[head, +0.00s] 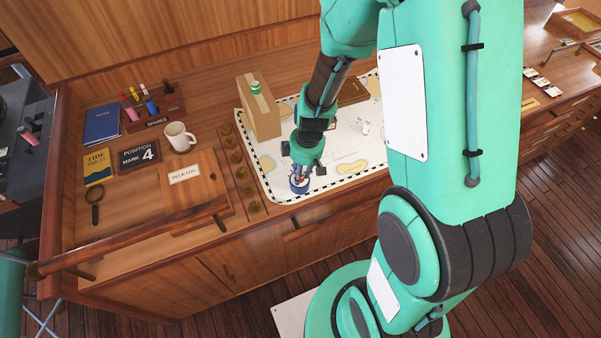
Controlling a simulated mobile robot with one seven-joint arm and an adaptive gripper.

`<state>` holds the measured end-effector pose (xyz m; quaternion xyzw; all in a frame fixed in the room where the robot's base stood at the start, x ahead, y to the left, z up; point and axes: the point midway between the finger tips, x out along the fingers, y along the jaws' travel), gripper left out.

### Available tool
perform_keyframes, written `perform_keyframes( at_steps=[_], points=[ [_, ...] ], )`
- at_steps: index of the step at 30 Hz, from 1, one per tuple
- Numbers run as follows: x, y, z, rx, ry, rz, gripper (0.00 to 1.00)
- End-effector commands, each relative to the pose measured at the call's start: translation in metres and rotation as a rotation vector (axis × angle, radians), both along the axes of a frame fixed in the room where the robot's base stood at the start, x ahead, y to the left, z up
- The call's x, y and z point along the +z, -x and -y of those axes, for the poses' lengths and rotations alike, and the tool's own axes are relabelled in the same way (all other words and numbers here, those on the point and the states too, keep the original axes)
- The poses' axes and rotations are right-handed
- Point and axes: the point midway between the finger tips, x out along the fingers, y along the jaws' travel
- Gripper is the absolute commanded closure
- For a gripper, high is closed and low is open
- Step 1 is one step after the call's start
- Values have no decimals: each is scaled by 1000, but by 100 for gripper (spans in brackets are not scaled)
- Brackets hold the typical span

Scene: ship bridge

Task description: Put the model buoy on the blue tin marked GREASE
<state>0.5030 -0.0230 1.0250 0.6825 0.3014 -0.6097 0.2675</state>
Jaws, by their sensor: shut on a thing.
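A round blue tin (299,189) stands near the front edge of the white chart, its lettering too small to read. My gripper (299,179) points down right above the tin. It is shut on a small reddish thing, which I take to be the model buoy; the fingers and wrist hide most of it. I cannot tell whether the buoy touches the top of the tin.
A cardboard box (260,110) with a green-and-white item (256,88) on it stands left of my arm. A small white-and-red object (365,128) is on the chart (350,150).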

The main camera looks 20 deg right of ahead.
Motion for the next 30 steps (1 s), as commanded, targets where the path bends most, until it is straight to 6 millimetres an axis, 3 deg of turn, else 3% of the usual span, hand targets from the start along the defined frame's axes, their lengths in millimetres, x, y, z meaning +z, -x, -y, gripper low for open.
perform_keyframes(
  at_steps=[5,6,8,23,30],
  points=[
    [-4,0,0,0,0,0,89],
    [-3,0,0,0,0,0,67],
    [-3,0,0,0,0,0,56],
    [1,0,0,0,0,0,56],
    [21,1,2,2,0,3,56]
  ],
)
